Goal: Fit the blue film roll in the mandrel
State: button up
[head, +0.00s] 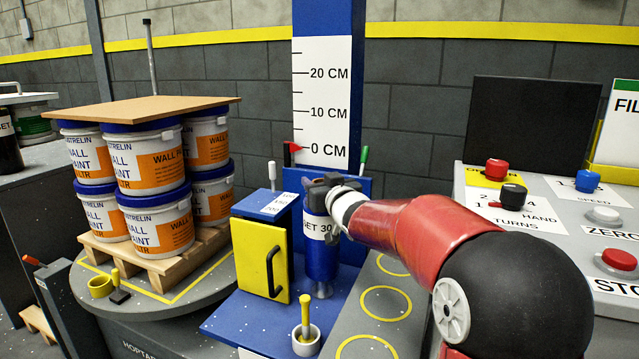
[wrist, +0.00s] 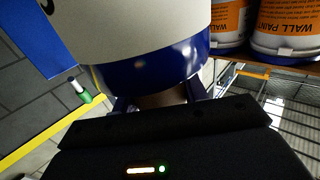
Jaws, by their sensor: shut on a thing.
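The blue film roll (head: 321,258) stands upright in the middle of the head view, with a white label reading "SET 30" in part. My gripper (head: 326,188) is shut on its upper end. In the wrist view the roll (wrist: 145,72) fills the top, its blue end between the fingers (wrist: 160,98). A grey metal foot (head: 322,291), perhaps part of the mandrel, shows directly under the roll. I cannot tell whether the roll is around it or only above it.
A yellow-doored box (head: 262,262) with a black handle stands close left of the roll. A yellow peg in a white cup (head: 305,343) is in front. Stacked pails (head: 155,215) on a pallet stand left. The control desk (head: 545,215) is right; a height scale (head: 322,100) stands behind.

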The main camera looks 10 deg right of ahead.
jog(key=shift+f+b, duration=0.6)
jog(key=shift+f, duration=0.05)
